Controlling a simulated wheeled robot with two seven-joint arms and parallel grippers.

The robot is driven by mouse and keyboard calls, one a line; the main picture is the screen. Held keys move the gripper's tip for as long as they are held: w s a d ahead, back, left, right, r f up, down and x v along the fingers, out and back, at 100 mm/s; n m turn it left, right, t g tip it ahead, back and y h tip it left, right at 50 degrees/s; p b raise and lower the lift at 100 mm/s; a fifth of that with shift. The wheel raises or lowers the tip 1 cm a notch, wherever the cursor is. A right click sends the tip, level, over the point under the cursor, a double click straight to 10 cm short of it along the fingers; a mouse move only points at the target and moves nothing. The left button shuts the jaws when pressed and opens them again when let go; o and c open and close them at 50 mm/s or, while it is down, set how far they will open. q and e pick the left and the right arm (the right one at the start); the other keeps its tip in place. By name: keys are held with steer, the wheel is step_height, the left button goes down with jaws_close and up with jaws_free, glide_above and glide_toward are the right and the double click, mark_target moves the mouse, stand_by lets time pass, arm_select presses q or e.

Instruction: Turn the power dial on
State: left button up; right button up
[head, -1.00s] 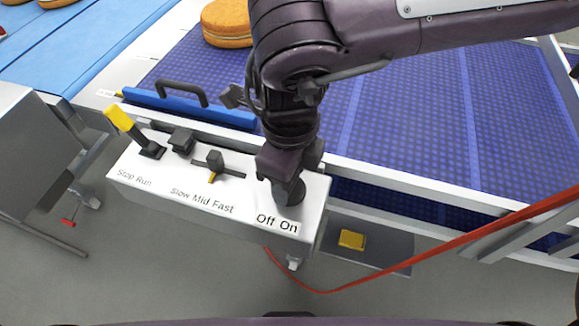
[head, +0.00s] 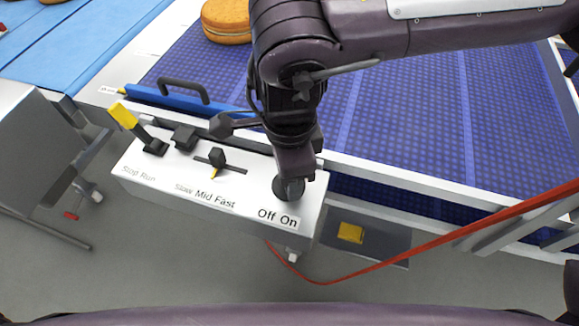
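The power dial (head: 277,188) is a dark round knob at the right end of a white control box, above the printed words "Off On". My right gripper (head: 292,186) points down over it, with a finger at the dial. The gripper covers most of the dial, so its pointer and setting are hidden. The fingers line up in this view, and I cannot see whether they are closed on the knob. My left gripper is not in view.
The control box (head: 205,200) also has a yellow-tipped Stop/Run lever (head: 123,116), a black block (head: 184,137) and a Slow/Mid/Fast slider (head: 217,158). Behind it lies a blue conveyor (head: 400,120) with a bun-like round (head: 228,22). A red cable (head: 440,240) crosses at right.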

stand_by(0.4)
steer(key=o, duration=1)
step_height(320, 180, up, 8)
steer(key=shift+f, duration=0.1)
